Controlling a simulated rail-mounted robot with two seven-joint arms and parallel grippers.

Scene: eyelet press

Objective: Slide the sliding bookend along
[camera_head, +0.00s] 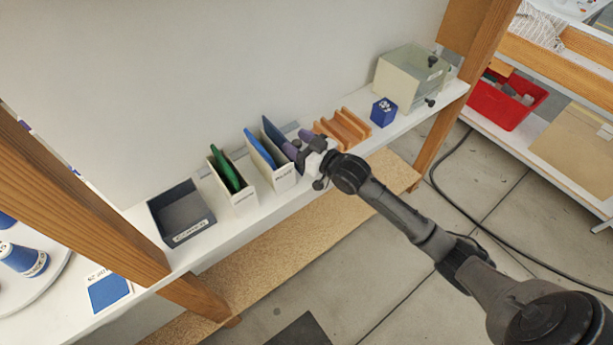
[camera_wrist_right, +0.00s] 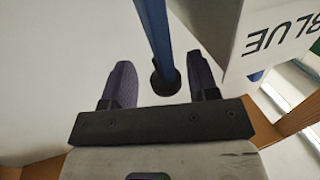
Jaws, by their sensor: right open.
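The sliding bookend (camera_head: 273,133) is a thin blue-grey upright plate on the white shelf, just right of the white holder labelled BLUE (camera_head: 281,177). My right gripper (camera_head: 297,143) is at the bookend, its purple fingers open. In the right wrist view the bookend's blue edge (camera_wrist_right: 152,30) runs down between the two spread fingers (camera_wrist_right: 162,82), with a dark round knob (camera_wrist_right: 166,84) at its end. There is a gap on both sides of the knob, and neither finger appears to touch it. My left gripper is not in view.
Left of the bookend stand a holder with green folders (camera_head: 233,188) and an empty grey bin (camera_head: 182,210). To the right are a slotted wooden rack (camera_head: 343,128), a blue cube (camera_head: 383,112) and a pale box (camera_head: 410,78). Wooden posts (camera_head: 70,190) frame the shelf.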

